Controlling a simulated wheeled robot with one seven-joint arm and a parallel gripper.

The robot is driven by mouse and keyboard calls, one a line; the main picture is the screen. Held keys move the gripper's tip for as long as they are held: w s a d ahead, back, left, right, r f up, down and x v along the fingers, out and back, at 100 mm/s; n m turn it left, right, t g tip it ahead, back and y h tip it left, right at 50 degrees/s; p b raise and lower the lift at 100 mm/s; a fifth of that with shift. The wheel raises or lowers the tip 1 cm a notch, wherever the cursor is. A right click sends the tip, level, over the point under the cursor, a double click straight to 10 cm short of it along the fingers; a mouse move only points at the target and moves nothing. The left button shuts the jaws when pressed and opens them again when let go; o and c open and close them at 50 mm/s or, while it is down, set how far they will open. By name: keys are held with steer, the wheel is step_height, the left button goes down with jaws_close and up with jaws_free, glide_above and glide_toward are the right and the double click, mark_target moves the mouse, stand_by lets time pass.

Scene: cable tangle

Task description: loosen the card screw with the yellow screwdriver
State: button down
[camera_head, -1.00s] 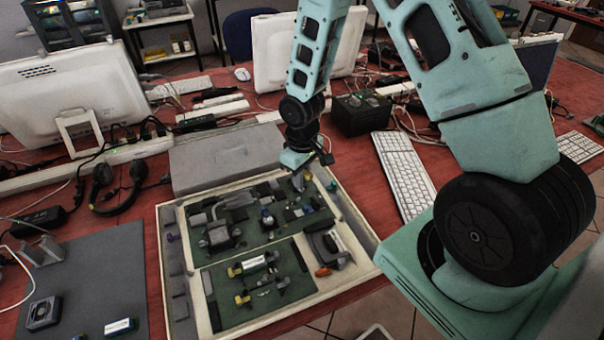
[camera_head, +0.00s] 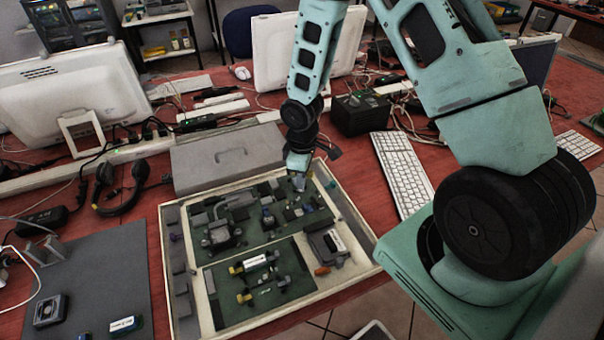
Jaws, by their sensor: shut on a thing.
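My gripper (camera_head: 298,182) points down over the back right part of a large green circuit board (camera_head: 262,236). It is shut on a slim thing, which I take to be the yellow screwdriver; the jaws and arm hide most of it. Whether its tip touches anything is too small to tell. The board lies in a pale-rimmed tray (camera_head: 358,222) and carries dark blocks and small parts. A second green board (camera_head: 225,312) lies in front of it, with yellow-ended parts. The card screw is too small to make out.
A grey closed case (camera_head: 228,158) lies behind the tray. A white keyboard (camera_head: 402,175) is on the right and a black box (camera_head: 360,114) behind. A headset (camera_head: 122,195) and a grey mat (camera_head: 95,270) are on the left. Cables run along the back.

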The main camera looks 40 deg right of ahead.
steer(key=shift+n, duration=0.9)
steer(key=shift+p, duration=0.3)
steer(key=shift+n+p, duration=1.1)
steer(key=shift+n, duration=1.6)
steer(key=shift+r, duration=0.15)
steer(key=shift+r+p, duration=3.2)
steer(key=shift+r, duration=0.2)
